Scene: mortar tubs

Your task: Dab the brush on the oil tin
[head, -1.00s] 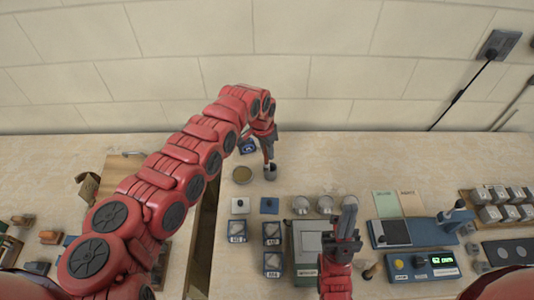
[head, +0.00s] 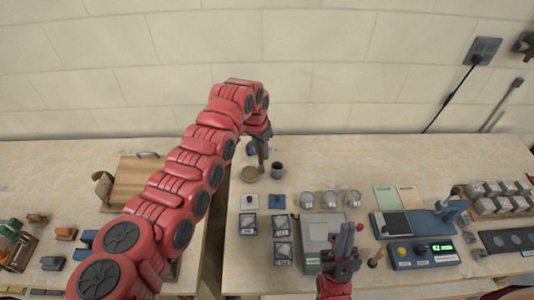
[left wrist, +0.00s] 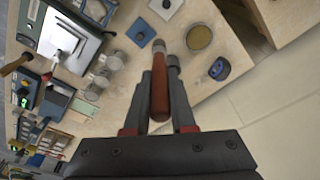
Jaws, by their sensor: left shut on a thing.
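The oil tin (head: 250,174) is a low round tin with a yellowish-brown top on the left part of the bench. It also shows in the left wrist view (left wrist: 199,37). My left gripper (head: 262,152) is shut on the brush (left wrist: 159,92), whose wooden handle lies between the fingers, with a grey end beyond them. In the head view the brush points down just right of the tin's middle, at its rim. I cannot tell whether it touches. My right gripper (head: 346,238) is low in the middle, away from the tin; its finger gap is unclear.
A dark cup (head: 277,170) stands close right of the tin. A blue item (head: 252,147) lies behind. White and blue pads (head: 277,201) lie in front, with several glass jars (head: 330,199) to the right. A gap between benches is at left.

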